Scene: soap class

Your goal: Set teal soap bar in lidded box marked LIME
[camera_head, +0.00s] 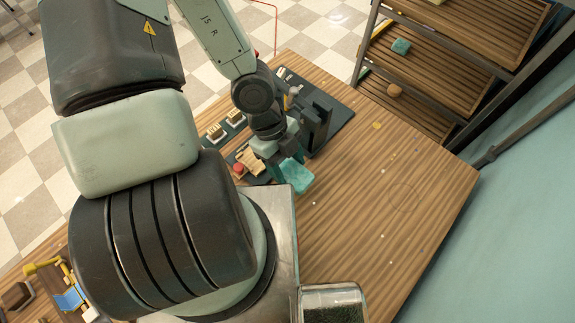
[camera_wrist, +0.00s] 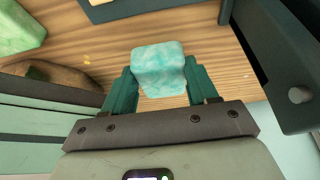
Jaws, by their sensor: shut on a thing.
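The teal soap bar (camera_wrist: 158,66) is a pale marbled block between the two dark green fingers of my gripper (camera_wrist: 161,88) in the wrist view. The fingers are shut on its sides. In the head view the teal soap bar (camera_head: 297,176) shows at the end of my gripper (camera_head: 284,166), over the wooden table; its exact height is unclear. I cannot read a LIME mark in either view, so I cannot tell which thing is the lidded box.
A dark upright piece (camera_head: 318,118) stands on a dark base right beside my gripper. Small trays (camera_head: 215,132) lie left of it. The wooden table (camera_head: 390,205) is mostly bare to the right. A slatted shelf (camera_head: 440,65) stands behind, holding a teal block (camera_head: 401,46).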

